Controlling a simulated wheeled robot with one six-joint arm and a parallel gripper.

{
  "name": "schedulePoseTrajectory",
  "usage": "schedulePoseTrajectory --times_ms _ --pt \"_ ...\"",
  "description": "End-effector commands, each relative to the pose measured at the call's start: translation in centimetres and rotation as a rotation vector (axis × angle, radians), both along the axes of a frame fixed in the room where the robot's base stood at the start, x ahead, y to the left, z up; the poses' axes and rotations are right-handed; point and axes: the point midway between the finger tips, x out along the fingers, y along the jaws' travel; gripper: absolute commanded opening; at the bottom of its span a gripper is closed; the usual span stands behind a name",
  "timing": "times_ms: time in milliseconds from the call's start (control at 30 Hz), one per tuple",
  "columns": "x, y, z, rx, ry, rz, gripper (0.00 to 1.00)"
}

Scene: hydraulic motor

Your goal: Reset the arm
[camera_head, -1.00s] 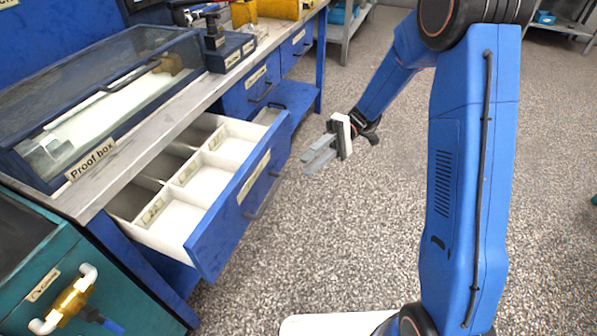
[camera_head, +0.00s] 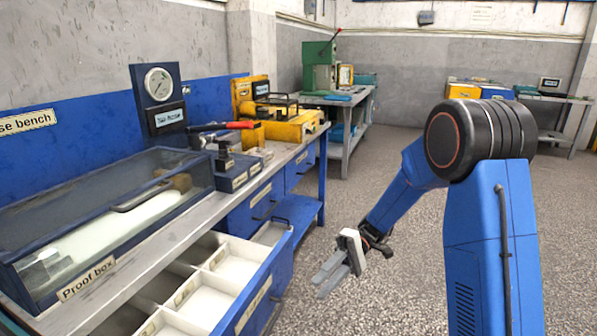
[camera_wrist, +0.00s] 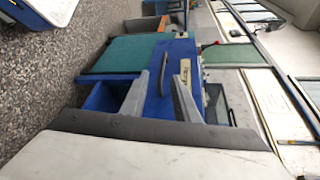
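My blue arm (camera_head: 495,240) stands at the right of the head view, its forearm reaching down and left. My gripper (camera_head: 322,284) hangs over open floor, just right of the pulled-out drawer (camera_head: 262,290). Its two grey fingers also show in the wrist view (camera_wrist: 160,78), with a gap between them. The gripper is open and holds nothing. The wrist view shows a blue front with a dark handle (camera_wrist: 162,70) beyond the fingers.
The drawer's white compartments (camera_head: 232,262) look empty where visible. The bench carries a glass-lidded proof box (camera_head: 100,215), a gauge (camera_head: 158,85) and yellow equipment (camera_head: 298,125). A green machine (camera_head: 319,66) stands on a farther table. The floor (camera_head: 400,215) beyond my gripper is clear.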

Motion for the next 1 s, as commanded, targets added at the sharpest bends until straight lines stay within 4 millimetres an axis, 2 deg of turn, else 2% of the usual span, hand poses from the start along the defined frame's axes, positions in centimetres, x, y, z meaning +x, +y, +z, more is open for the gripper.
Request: schedulePoseTrajectory --times_ms 100,500,1000 --pt "-2.0 -1.0 1.2 -0.093 -0.055 0.002 0.28" --pt "-7.6 -5.1 3.3 -0.408 -0.244 -0.043 0.28" --pt "-13.1 -11.0 4.5 -0.754 -0.515 -0.211 0.28"
